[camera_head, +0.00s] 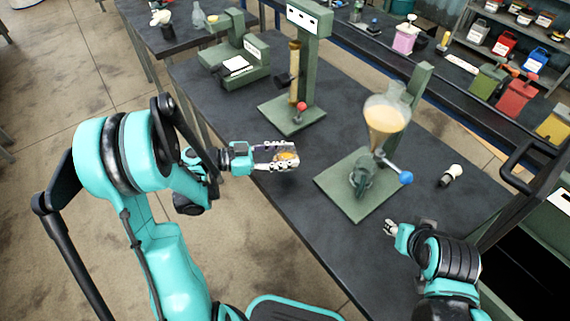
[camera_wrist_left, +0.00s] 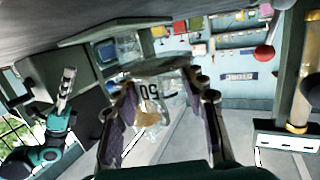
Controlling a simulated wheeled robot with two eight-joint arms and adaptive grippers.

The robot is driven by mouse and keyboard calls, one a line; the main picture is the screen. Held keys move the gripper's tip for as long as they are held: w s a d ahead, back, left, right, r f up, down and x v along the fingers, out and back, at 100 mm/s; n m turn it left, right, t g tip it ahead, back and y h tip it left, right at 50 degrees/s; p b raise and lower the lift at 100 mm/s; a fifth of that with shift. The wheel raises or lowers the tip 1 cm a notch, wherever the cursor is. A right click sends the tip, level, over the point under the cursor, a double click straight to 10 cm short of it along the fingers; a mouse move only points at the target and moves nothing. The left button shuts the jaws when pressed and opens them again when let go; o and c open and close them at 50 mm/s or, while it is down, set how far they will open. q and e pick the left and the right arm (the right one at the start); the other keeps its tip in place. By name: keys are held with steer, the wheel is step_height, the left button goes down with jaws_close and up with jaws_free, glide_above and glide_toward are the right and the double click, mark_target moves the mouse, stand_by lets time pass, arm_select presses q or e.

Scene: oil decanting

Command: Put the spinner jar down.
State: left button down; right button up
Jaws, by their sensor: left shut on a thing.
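A green stand (camera_head: 345,187) holds a glass funnel of tan liquid (camera_head: 386,117) with a blue-knobbed lever. A green column device (camera_head: 292,115) with a red knob stands behind my left gripper. A small black-and-white item (camera_head: 450,175) lies at right. The dark table (camera_head: 300,212) is bare in front.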

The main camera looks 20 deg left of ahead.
arm_select(q)
steer(key=shift+w+a+f+b, duration=0.2)
steer(key=shift+w+f, duration=0.25)
steer(key=shift+w, duration=0.15)
steer(key=shift+w+a+f+b, duration=0.1)
steer(key=shift+w+a+f, duration=0.1)
steer(key=shift+w+f, duration=0.3)
arm_select(e)
steer(key=shift+f, duration=0.45)
arm_select(q)
step_height(320, 180, down, 4)
steer(key=shift+r+b, duration=0.1)
steer(key=shift+b, duration=0.9)
arm_select(e)
step_height(320, 180, down, 2)
steer(key=shift+f, duration=0.1)
arm_select(q)
steer(key=shift+r, duration=0.1)
steer(key=c, duration=0.9)
jaws_free()
steer(key=shift+o, duration=0.2)
